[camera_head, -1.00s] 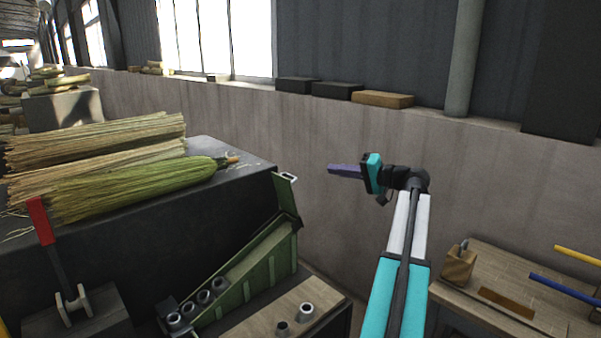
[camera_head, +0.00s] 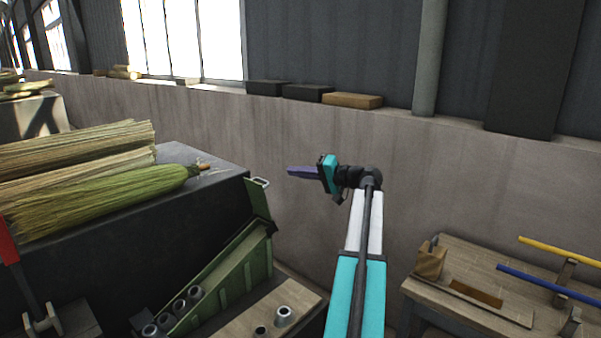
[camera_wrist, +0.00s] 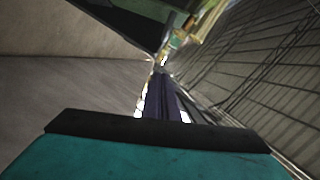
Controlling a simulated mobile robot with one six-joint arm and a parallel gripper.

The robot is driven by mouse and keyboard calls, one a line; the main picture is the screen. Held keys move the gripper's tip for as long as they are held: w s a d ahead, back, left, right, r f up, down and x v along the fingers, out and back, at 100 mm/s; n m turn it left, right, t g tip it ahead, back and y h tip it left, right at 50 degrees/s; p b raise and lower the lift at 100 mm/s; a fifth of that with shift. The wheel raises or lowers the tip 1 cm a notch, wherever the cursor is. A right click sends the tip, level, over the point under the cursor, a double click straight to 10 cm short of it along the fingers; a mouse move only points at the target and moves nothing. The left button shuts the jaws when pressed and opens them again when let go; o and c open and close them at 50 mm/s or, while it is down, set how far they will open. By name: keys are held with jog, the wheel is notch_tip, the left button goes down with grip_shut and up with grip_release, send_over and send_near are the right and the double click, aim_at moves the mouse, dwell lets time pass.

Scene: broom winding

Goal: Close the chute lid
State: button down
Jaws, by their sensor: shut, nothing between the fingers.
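The green chute (camera_head: 232,270) slopes down to the left beside the dark bench. Its lid (camera_head: 257,201) stands open and upright at the chute's upper end, with a pale handle (camera_head: 260,182) on its top edge. My gripper (camera_head: 303,171) is shut and empty, its purple fingers pointing left. In the picture it is just right of the handle and a little higher, with a gap between them; I cannot tell the depth. The shut fingers (camera_wrist: 162,98) also show in the wrist view, where a green surface, possibly the chute, is at the top.
Broom bundles (camera_head: 100,190) lie on the dark bench (camera_head: 215,180) at left. Grey metal cups (camera_head: 180,308) sit at the chute's lower end. A wooden table (camera_head: 465,265) with a blue rod (camera_head: 545,284) and a yellow rod (camera_head: 560,252) is at right. A low wall (camera_head: 320,220) runs behind.

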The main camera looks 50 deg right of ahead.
jog(key=w+a+f+p, duration=0.2)
jog(key=w+a+p, duration=0.1)
jog(key=w, duration=0.3)
jog(key=shift+a+f, duration=0.15)
jog(key=shift+a, duration=0.65)
jog(key=shift+s, duration=0.1)
jog(key=shift+a, duration=0.1)
